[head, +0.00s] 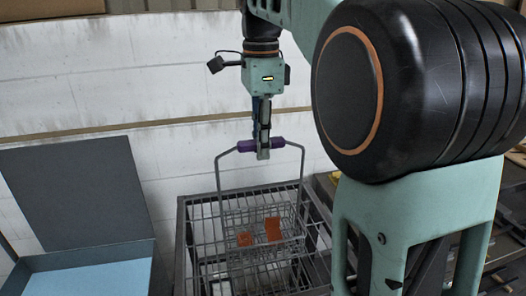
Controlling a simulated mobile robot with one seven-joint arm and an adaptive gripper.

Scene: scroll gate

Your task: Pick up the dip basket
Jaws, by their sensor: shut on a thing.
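The dip basket (256,228) is a wire basket with a tall grey bail handle and a purple grip (246,146) at the top. Orange-brown pieces (273,229) lie inside it. My gripper (263,154) points straight down and is shut on the purple grip at its middle. The basket shows within a larger grey wire frame (187,235). Its handle and upper part rise above the frame's rim. I cannot tell whether the basket's bottom rests on anything, as the bars overlap it.
An open dark box with a raised lid (75,193) and a light blue inside (85,281) stands at the left. A pale block wall (90,90) is close behind. Dark clutter (500,235) lies at the right, partly hidden by my arm.

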